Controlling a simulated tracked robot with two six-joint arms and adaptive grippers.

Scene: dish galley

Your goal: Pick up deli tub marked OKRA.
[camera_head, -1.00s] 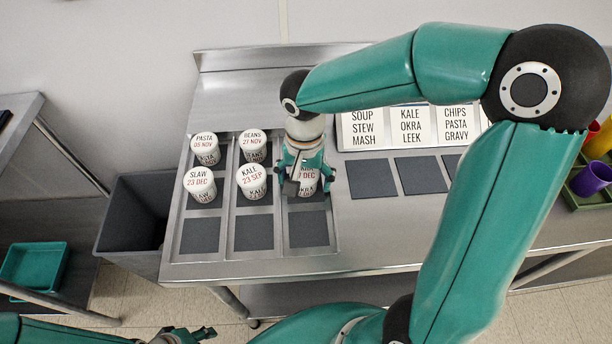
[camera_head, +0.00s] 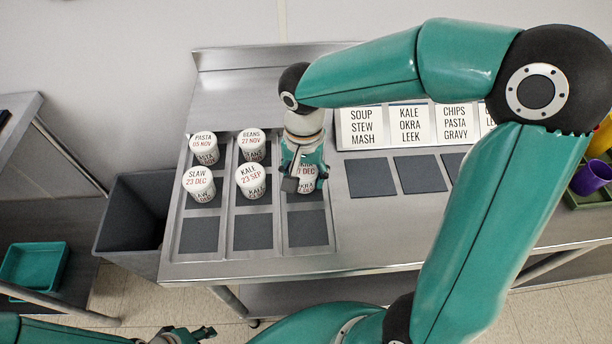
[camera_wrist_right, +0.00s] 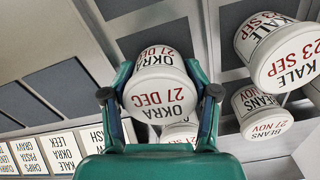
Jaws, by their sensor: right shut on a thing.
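The white deli tub marked OKRA, 27 DEC (camera_wrist_right: 160,90) sits between the two fingers of my right gripper (camera_wrist_right: 161,97) in the right wrist view. The fingers touch its sides and are shut on it. In the head view the tub (camera_head: 303,194) is in the middle of the right-hand column of the rack, partly hidden by my right gripper (camera_head: 304,178). My left gripper (camera_head: 203,332) shows only partly at the bottom edge of the head view, away from the counter; its opening is unclear.
Tubs marked PASTA (camera_head: 204,147), BEANS (camera_head: 252,144), SLAW (camera_head: 199,183) and KALE (camera_head: 251,180) stand to the left. Another tub (camera_wrist_right: 180,132) stands behind OKRA, mostly hidden. The front row of dark pads (camera_head: 252,232) is empty. Label cards (camera_head: 363,128) stand right.

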